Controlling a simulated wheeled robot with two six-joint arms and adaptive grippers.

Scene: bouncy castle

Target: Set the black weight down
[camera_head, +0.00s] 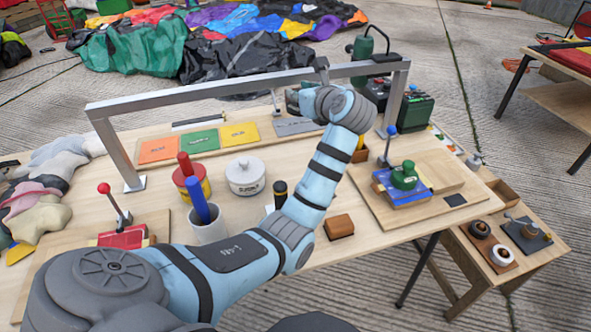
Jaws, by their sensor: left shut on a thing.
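My left arm reaches from the lower left across the table, and its gripper (296,100) is at the back middle, beneath the metal bar. It is shut on a small dark thing, mostly hidden by the wrist, which appears to be the black weight. The gripper is above or just behind a grey labelled mat (296,126); the gap to it cannot be judged. Orange (158,150), green (199,141) and yellow (240,134) mats lie in a row to its left. My right gripper is not in view.
A metal frame (225,93) spans the table (300,258). A white lidded pot (246,177), a grey cup (207,224) and a brown block (339,227) stand around my arm. A green machine (415,112) and a wooden board (360,187) with a clamp are at the right.

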